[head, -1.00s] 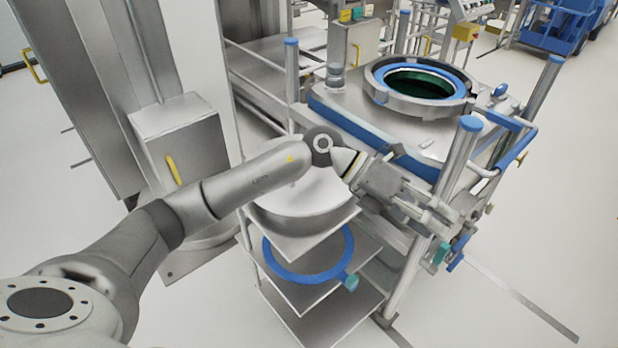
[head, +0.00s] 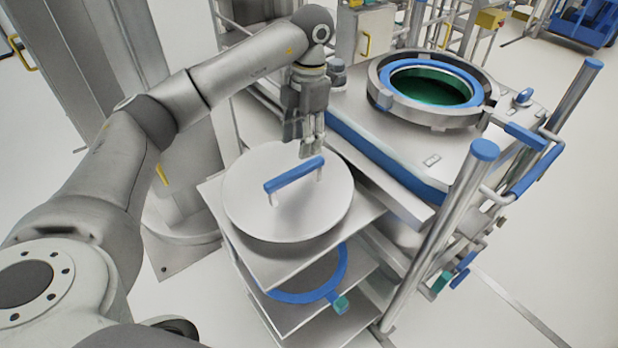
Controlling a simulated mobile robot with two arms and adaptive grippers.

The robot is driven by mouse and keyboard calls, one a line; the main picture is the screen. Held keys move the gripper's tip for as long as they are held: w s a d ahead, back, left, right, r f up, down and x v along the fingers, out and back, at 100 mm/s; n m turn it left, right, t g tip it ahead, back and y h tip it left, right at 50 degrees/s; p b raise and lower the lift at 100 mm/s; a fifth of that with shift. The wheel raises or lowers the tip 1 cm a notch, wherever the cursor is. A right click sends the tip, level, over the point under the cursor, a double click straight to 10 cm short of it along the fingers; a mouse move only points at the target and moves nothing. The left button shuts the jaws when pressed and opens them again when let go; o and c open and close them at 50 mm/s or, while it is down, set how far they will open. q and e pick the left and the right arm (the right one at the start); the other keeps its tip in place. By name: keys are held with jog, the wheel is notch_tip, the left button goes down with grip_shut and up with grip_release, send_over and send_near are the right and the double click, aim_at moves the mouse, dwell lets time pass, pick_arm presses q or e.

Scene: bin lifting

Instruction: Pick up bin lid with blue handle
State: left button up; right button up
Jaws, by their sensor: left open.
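The bin lid (head: 250,205) is a round grey metal disc lying flat on the top shelf of a small rack. Its blue handle (head: 295,174) stands up from the middle of the lid as a raised bar. My left gripper (head: 311,150) points down just above and behind the handle, near the lid's back edge. It is open with nothing between its fingers and looks apart from the handle. My right gripper is not in view.
The rack (head: 240,262) has lower shelves, one holding a blue ring (head: 312,294). To the right stands a metal station with a round blue-rimmed opening (head: 432,72) and upright posts (head: 450,215). Bare floor lies at the right.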

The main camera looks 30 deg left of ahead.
aim_at(295, 170)
pick_arm(q)
jog(key=shift+w+a+f, duration=0.2)
jog(key=shift+a+f, duration=0.05)
jog(key=shift+f, duration=0.35)
jog(key=f, duration=0.1)
jog(key=s+f+p, duration=0.1)
jog(key=f, duration=0.1)
jog(key=shift+s+a+f, duration=0.1)
jog(key=shift+s+f, duration=0.15)
jog(key=shift+s, duration=0.05)
jog(key=shift+w+f+p, duration=0.1)
jog(key=shift+f+p, duration=0.25)
jog(key=shift+p, duration=0.15)
jog(key=f+p, duration=0.1)
jog(key=f, duration=0.1)
jog(key=f+p, duration=0.1)
jog(key=f, duration=0.1)
jog(key=shift+a+f, duration=0.1)
jog(key=shift+a, duration=0.3)
jog(key=shift+f, duration=0.35)
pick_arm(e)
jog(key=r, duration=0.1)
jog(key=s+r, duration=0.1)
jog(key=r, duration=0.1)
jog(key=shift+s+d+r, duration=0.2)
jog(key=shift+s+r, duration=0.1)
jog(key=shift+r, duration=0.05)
pick_arm(q)
jog(key=shift+f, duration=0.1)
